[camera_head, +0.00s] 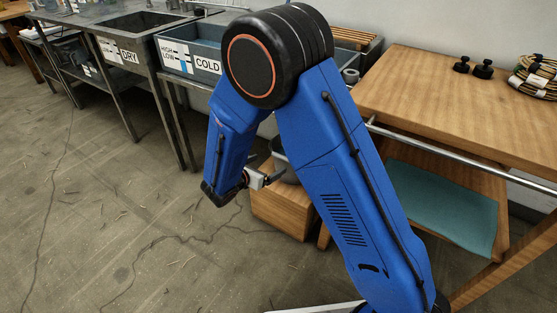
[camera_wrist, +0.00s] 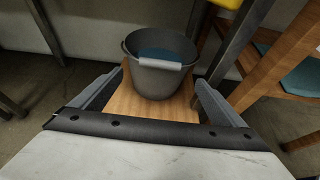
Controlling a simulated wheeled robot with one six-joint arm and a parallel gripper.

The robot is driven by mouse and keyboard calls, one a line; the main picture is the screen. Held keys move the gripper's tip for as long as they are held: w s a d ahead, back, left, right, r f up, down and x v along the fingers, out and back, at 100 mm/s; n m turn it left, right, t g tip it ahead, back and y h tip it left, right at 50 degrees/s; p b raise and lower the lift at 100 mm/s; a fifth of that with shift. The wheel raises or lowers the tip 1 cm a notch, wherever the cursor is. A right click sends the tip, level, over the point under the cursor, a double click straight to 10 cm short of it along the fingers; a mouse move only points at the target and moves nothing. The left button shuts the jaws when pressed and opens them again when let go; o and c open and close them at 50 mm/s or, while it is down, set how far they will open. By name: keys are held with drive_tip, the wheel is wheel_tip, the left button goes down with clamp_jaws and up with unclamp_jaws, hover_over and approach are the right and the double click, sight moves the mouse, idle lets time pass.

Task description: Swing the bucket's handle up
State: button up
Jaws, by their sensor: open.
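The grey bucket (camera_wrist: 161,82) stands upright on a wooden box (camera_wrist: 128,104) in the wrist view, with bluish content inside. Its handle (camera_wrist: 160,64) hangs down at the near side, with a pale grip lying against the outer wall just below the rim. In the head view the bucket (camera_head: 281,160) is mostly hidden behind my arm. My gripper (camera_wrist: 157,100) is open, its two fingers spread at left and right with the bucket seen between and beyond them. Nothing is between the fingertips. In the head view the gripper (camera_head: 273,177) points right towards the bucket.
Metal sinks labelled DRY (camera_head: 122,55) and COLD (camera_head: 190,58) stand at back left. The floor at left is open.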

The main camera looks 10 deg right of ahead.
sight(281, 158)
drive_tip(key=x, duration=0.9)
drive_tip(key=shift+d+f, duration=0.1)
drive_tip(key=shift+d, duration=0.05)
drive_tip(key=shift+c, duration=0.6)
drive_tip(key=c, duration=1.4)
drive_tip(key=shift+w, duration=0.1)
